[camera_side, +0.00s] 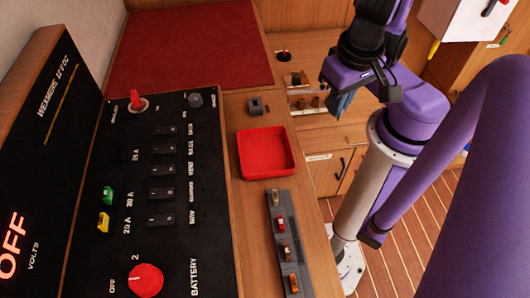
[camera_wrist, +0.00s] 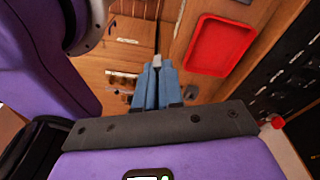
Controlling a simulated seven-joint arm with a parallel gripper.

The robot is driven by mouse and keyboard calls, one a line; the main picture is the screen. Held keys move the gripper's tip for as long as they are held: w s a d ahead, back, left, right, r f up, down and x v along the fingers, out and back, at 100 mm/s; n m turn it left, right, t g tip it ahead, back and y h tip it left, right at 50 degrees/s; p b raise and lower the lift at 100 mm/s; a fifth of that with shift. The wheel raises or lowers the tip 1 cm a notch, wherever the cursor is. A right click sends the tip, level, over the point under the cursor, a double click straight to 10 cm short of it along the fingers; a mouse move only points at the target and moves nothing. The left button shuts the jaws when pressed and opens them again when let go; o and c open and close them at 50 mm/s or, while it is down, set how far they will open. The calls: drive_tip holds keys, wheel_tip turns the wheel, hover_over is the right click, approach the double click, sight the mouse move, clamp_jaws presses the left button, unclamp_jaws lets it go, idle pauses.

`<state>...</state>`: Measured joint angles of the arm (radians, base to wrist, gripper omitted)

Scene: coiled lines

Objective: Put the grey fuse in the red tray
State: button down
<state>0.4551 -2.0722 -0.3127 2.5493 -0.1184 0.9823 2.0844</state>
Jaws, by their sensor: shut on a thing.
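My gripper (camera_side: 342,104) hangs in the air to the right of the red tray (camera_side: 266,153), past the wooden ledge's edge. In the wrist view its blue fingers (camera_wrist: 157,70) are shut on a small light grey piece, seemingly the grey fuse (camera_wrist: 157,61), which shows just at the fingertips. Most of the fuse is hidden by the fingers, and I cannot make it out in the side view. The red tray also shows in the wrist view (camera_wrist: 188,62), to the upper right of the fingers and apart from them. It looks empty.
A grey fuse block (camera_side: 272,228) holding several coloured fuses lies below the tray on the ledge. A small dark grey block (camera_side: 256,106) sits above the tray. The black switch panel (camera_side: 150,200) is to the left. The space between gripper and tray looks clear.

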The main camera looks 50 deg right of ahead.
drive_tip(key=shift+w+f, duration=0.2)
drive_tip(key=shift+f, duration=0.05)
drive_tip(key=w+a+f, duration=0.2)
drive_tip(key=w, duration=0.1)
drive_tip(key=w+a+f, duration=0.2)
drive_tip(key=w+f, duration=0.1)
drive_tip(key=w, duration=0.1)
drive_tip(key=w+a+f, duration=0.3)
drive_tip(key=shift+w+f, duration=0.15)
drive_tip(key=shift+f, duration=0.1)
drive_tip(key=shift+w+a+f, duration=0.15)
drive_tip(key=shift+w+f, duration=0.2)
drive_tip(key=shift+f, duration=1.75)
drive_tip(key=shift+f, duration=0.1)
drive_tip(key=c, duration=1.3)
unclamp_jaws()
drive_tip(key=shift+o, duration=0.2)
